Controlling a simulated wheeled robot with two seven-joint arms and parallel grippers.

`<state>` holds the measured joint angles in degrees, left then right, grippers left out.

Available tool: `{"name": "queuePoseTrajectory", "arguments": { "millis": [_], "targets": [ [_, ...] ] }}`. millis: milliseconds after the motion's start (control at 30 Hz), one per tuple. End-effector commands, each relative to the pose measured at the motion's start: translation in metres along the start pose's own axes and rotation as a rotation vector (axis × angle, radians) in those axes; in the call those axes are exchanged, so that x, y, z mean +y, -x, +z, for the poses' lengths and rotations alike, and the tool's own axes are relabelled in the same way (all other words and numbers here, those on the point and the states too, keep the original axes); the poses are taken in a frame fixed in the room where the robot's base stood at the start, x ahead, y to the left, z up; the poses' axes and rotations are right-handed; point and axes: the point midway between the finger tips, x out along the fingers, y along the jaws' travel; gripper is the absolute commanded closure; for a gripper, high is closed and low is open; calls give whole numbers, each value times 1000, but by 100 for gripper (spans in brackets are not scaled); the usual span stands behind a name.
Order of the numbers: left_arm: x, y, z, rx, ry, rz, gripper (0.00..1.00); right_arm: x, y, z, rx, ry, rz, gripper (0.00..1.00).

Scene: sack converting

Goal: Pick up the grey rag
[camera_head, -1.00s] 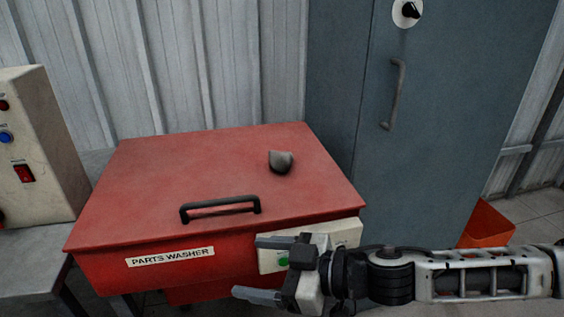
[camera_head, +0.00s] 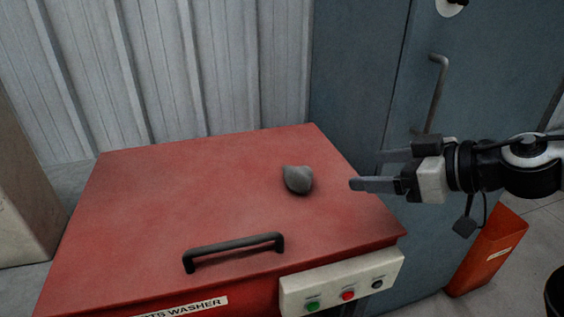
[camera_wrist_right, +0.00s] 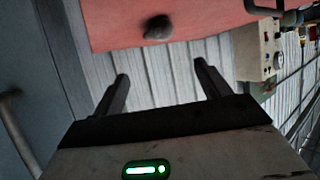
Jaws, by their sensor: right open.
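The grey rag (camera_head: 297,179) is a small crumpled lump lying on the red lid of the parts washer (camera_head: 190,190), toward its right side. My right gripper (camera_head: 365,170) is open and empty, to the right of the rag at the lid's right edge, with its fingers pointing left. In the right wrist view the rag (camera_wrist_right: 156,28) shows at the top, on the red lid, beyond the two spread fingertips (camera_wrist_right: 160,72). The rag is apart from the fingers. My left gripper is not in view.
A black handle (camera_head: 234,249) stands up from the front of the lid. A control panel with buttons (camera_head: 341,283) is on the washer's front. A blue-grey cabinet (camera_head: 355,70) with a handle stands behind right. An orange bin (camera_head: 488,250) is on the floor at right.

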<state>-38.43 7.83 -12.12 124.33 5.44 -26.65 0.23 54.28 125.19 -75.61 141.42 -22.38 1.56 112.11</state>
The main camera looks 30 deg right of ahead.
Motion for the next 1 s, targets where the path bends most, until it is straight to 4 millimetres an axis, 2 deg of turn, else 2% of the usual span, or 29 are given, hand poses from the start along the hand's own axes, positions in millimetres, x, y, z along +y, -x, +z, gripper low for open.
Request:
{"name": "queuePoseTrajectory", "arguments": {
  "millis": [133, 367, 600, 800, 1000],
  "targets": [
    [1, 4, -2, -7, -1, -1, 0, 0, -14, -1, -6, 0, -4, 24],
    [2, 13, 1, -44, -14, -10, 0, -1, -51, -2, -5, -5, -5, 24],
    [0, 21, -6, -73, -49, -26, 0, 0, -85, -5, 1, -6, -1, 24],
    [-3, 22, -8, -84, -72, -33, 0, 0, -103, -3, 1, -2, 0, 24],
    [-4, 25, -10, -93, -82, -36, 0, 1, -111, -4, 2, -2, 2, 24]
  ]
}}
